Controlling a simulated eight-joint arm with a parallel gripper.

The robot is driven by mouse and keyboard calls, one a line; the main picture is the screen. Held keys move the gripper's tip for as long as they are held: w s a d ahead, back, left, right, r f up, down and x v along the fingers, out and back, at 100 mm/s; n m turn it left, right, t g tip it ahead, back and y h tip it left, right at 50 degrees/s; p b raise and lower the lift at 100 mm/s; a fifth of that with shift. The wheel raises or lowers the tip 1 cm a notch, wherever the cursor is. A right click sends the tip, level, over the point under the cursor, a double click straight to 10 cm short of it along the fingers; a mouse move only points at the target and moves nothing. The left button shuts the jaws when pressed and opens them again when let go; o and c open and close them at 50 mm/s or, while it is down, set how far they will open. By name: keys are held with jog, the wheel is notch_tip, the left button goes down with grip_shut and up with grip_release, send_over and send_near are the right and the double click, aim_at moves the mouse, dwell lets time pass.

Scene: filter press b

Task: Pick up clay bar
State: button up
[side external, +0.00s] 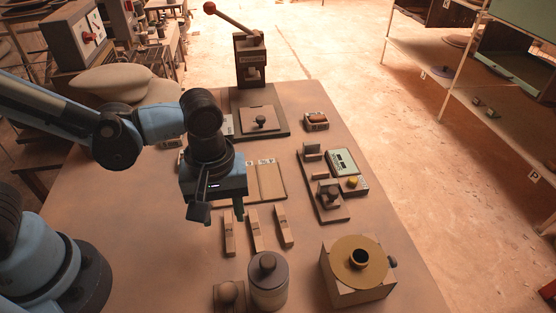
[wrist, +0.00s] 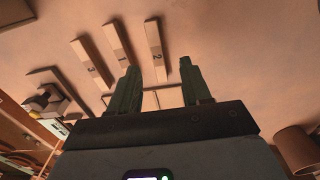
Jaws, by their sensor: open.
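Three tan clay bars lie side by side on the brown table: the left bar (side external: 229,233), the middle bar (side external: 255,230) and the right bar (side external: 284,227). Each has a small dark mark, too small to read surely. In the wrist view, three bars show beyond the fingers: one at left (wrist: 91,62), one in the middle (wrist: 118,50) and one at right (wrist: 154,50). My gripper (side external: 219,211) is open and empty, above the table just behind and left of the bars.
A dark-lidded jar (side external: 268,285) and a round-topped block (side external: 228,294) stand in front. A box with a brass disc (side external: 357,258) is at front right. A small vise-like fixture (side external: 327,194) and green meter (side external: 342,162) stand right. A red-knobbed lever press (side external: 250,60) stands at back.

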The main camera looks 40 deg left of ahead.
aim_at(229, 230)
jog(key=shift+w+d+f, duration=0.1)
jog(key=shift+f, duration=1.15)
jog(key=shift+w+f, duration=0.1)
jog(key=shift+f, duration=1.1)
grip_shut()
